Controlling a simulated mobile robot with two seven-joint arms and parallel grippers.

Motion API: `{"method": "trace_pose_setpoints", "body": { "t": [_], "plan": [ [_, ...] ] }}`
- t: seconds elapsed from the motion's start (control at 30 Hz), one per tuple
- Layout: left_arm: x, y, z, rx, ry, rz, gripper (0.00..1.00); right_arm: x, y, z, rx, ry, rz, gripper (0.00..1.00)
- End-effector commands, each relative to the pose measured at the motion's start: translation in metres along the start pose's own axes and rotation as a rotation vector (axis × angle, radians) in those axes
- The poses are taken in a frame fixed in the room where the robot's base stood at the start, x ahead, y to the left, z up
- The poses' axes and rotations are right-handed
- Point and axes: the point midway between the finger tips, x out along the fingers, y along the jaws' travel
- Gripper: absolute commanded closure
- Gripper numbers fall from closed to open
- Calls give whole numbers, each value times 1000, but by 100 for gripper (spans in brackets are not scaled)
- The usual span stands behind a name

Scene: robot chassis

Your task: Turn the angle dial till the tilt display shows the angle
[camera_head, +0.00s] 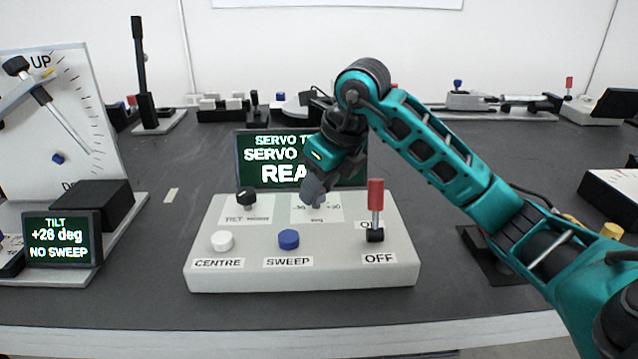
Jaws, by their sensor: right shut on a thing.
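My right gripper (317,197) reaches down onto the back middle of the light grey control box (210,270). It is shut on the angle dial, which its fingers hide. The dial's pale scale plate (334,213) shows around the fingers, with small numbers too blurred to read fully. The tilt display (62,240) at the left reads TILT, about +28 deg, and NO SWEEP; the last digit is slightly unclear. The tilt board (80,110) behind it is marked UP at the top and carries a tilted arm with a black knob (16,65). My left gripper is not in view.
The box also bears a black knob (246,198), a white CENTRE button (223,240), a blue SWEEP button (288,239) and a red-handled switch (375,200) close to my right arm. A green-lit servo screen (265,172) stands behind, partly covered by my arm.

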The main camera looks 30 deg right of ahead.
Motion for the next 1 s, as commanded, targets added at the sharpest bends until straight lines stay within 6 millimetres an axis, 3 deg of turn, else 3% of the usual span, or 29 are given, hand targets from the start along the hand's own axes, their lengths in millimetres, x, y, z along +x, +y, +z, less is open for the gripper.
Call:
{"method": "trace_pose_setpoints", "body": {
  "t": [0.47, 0.5, 0.77, 1.0],
  "plan": [
    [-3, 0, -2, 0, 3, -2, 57, 0, 0, 1, -48, -1, 20, 93],
    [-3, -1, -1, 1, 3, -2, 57, 0, 0, 1, -48, -2, 20, 61],
    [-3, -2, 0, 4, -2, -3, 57, 0, 0, 0, -48, -1, 21, 37],
    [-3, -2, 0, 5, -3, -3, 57, -1, 0, 0, -48, -1, 21, 37]
  ]
}}
